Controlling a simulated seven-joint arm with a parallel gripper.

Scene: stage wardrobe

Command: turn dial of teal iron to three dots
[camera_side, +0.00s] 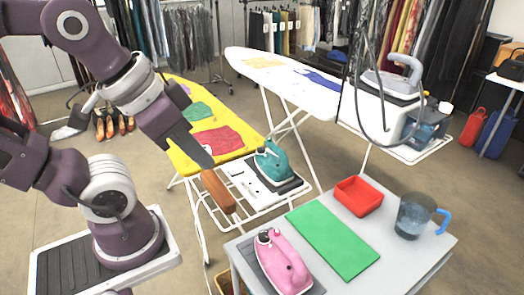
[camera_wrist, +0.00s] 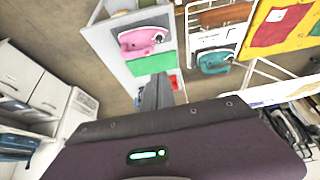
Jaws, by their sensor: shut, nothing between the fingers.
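The teal iron (camera_side: 272,162) stands on a dark rest on the white rack at the end of the yellow ironing board. It also shows in the wrist view (camera_wrist: 213,63), right of centre near the top. Its dial is too small to read in either view, so I cannot tell the setting. My gripper (camera_side: 206,162) is shut and empty. In the side view its tip appears left of the teal iron, above the brown padded block, and apart from the iron. In the wrist view the closed fingers (camera_wrist: 157,92) point up the picture, below and left of the iron.
The brown padded block (camera_side: 218,191) lies beside the iron. A grey table (camera_side: 390,271) in front holds a pink iron (camera_side: 281,263), a green mat (camera_side: 332,240), a red tray (camera_side: 359,196) and a jug (camera_side: 411,216). A white ironing board (camera_side: 290,78) stands behind.

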